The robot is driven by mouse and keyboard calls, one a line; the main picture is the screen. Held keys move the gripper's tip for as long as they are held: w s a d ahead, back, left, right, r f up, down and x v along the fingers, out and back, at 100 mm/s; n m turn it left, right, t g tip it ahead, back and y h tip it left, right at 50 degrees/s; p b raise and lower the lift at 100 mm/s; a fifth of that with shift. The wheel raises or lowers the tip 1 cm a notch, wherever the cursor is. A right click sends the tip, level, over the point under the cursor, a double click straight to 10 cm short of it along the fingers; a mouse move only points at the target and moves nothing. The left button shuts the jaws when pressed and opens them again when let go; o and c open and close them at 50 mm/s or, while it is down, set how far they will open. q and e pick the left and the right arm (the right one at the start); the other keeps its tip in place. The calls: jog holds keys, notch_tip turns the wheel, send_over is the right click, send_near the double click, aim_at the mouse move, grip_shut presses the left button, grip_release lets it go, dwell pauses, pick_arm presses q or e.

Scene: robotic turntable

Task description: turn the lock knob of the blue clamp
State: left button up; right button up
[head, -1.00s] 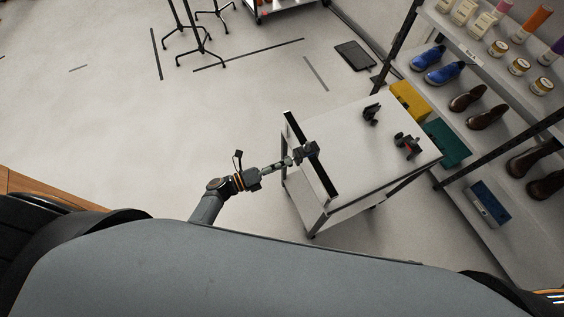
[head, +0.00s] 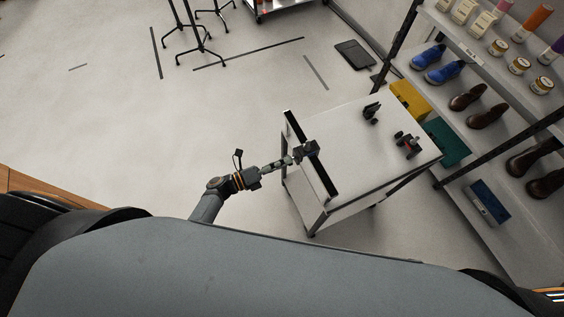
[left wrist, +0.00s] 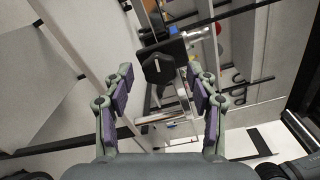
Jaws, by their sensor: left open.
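A dark clamp (head: 306,151) sits on the black rail (head: 318,170) along the near-left edge of the white cart. No blue shows on the clamp at this size. In the left wrist view, a dark rounded lock knob (left wrist: 158,69) with a short white mark faces the camera. My left gripper (head: 286,161) is beside the clamp in the head view. It is open, and in the left wrist view its purple-padded fingers (left wrist: 160,80) lie to either side of the knob, with visible gaps. I cannot tell how far the fingertips are from the knob in depth. My right gripper is not in view.
The cart top (head: 350,150) is mostly bare, with two dark fixtures (head: 371,112) (head: 408,145) at its far side. A shelf with shoes (head: 466,98) and bottles stands at right, near yellow (head: 409,98) and teal (head: 447,142) boxes.

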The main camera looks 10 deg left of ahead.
pick_arm(q)
jog(key=v, duration=1.2)
